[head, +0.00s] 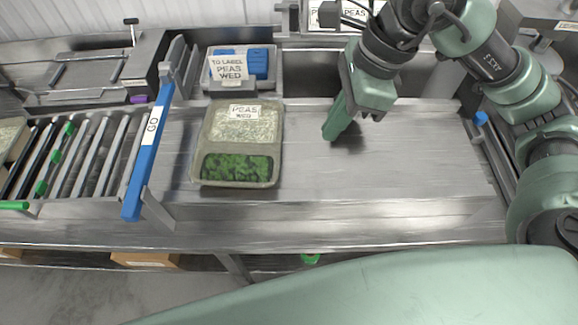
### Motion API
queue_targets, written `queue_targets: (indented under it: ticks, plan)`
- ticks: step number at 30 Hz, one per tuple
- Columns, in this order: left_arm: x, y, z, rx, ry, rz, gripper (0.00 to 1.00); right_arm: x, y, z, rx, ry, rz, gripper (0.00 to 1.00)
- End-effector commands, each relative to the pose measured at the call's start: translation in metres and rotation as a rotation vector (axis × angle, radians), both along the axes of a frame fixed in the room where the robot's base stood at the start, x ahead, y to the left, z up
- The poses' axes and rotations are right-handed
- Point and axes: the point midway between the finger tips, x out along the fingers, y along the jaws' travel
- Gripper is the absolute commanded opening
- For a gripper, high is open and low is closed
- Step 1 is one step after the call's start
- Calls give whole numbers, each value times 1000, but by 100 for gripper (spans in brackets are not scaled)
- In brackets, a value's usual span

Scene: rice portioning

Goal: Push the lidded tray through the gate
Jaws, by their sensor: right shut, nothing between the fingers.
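The lidded tray (238,142) lies on the steel bench. It has a clear cover with a "PEAS WED" label, pale grains in the back part and green peas in the front part. The gate (151,140) is a blue bar marked "GO" to the left of the tray, with a gap between them. The bar stands between the bench and the roller conveyor. My right gripper (331,136) is shut and empty, pointing down to the right of the tray, apart from it. My left gripper is not in view.
A roller conveyor (84,155) with green parts lies left of the gate. A bin marked "TO LABEL PEAS WED" (241,68) holds blue items behind the tray. A sunken steel well (311,75) is at the back. The bench right of my gripper is clear.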

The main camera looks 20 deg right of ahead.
Motion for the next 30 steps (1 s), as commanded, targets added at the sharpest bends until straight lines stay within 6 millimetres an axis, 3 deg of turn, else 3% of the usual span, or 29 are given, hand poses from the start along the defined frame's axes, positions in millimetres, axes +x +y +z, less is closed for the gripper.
queue_targets:
  ticks: [1, 3, 7, 11, 23, 30]
  plan:
    - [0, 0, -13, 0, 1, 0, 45, 0, 0, -13, 0, 0, 0, 0]
    - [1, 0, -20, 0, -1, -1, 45, 0, 0, -20, 0, 0, 0, 0]
    - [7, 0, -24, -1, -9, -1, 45, 0, 1, -27, 0, 1, 0, 0]
    - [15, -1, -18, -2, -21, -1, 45, 1, 5, -38, 0, 4, 0, 0]
    - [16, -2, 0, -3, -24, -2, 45, 6, 28, -115, 1, 7, 1, 0]
    - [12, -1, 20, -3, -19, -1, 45, 17, 59, -115, 2, 1, 2, 0]
